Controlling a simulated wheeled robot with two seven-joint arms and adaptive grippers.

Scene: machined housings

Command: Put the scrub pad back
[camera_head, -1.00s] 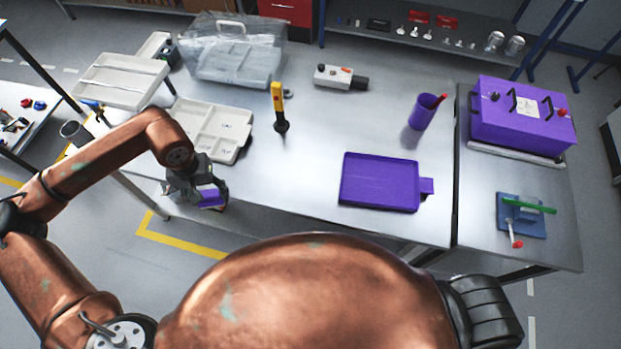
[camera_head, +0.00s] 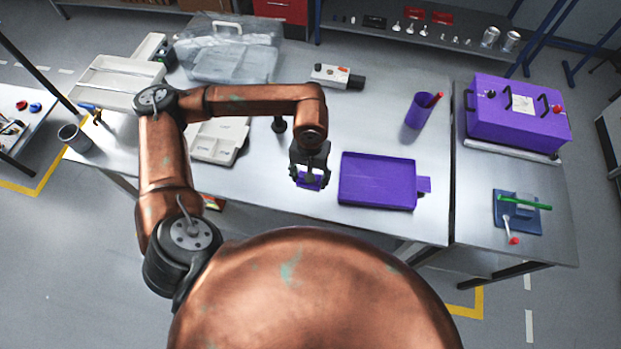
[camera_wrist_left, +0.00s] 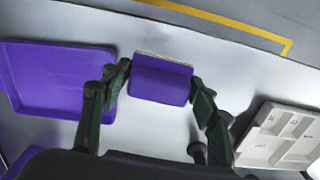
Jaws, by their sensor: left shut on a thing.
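My left gripper (camera_head: 310,178) is shut on the purple scrub pad (camera_wrist_left: 160,78), which has a pale edge strip along one side. The fingers grip it at both ends in the left wrist view. In the head view the pad (camera_head: 312,181) shows between the fingers, over the table's front part and just left of the purple tray (camera_head: 376,203). The tray is flat and empty, with a tab on its right side; it also shows in the left wrist view (camera_wrist_left: 60,85). I cannot tell the pad's exact height over the table. My right gripper is not in view.
A beige divided tray (camera_head: 213,150) lies left of the gripper, partly behind my arm. A purple cup (camera_head: 418,112) with a red item stands behind the purple tray. A clear case (camera_head: 228,55) and a small device (camera_head: 337,76) are at the back. A purple box (camera_head: 520,115) stands right.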

